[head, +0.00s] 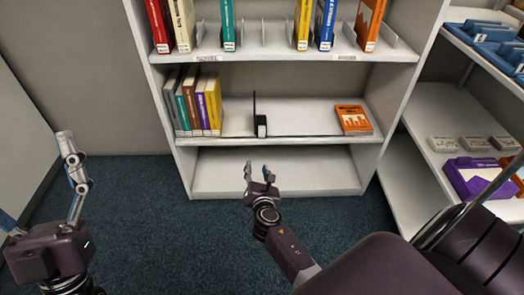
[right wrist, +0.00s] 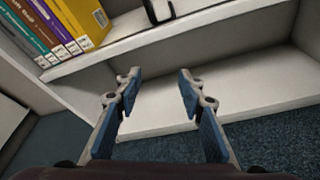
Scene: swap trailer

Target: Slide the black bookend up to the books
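The black bookend (head: 261,128) stands upright on the middle shelf, right of the books, with a clear gap between them. Its lower part shows at the top of the right wrist view (right wrist: 159,10). The row of books (head: 197,103) leans at the left end of that shelf; the books also show in the right wrist view (right wrist: 62,25). My right gripper (head: 258,170) is open and empty, in front of the shelf unit and below the bookend, apart from it. My left gripper (head: 34,172) is open and empty at the far left, one finger partly out of frame.
An orange book (head: 353,119) lies flat at the right end of the middle shelf (head: 300,128). The bottom shelf (head: 290,180) is empty. More books and dividers stand on the top shelf. A side rack (head: 450,125) with boxes stands at the right.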

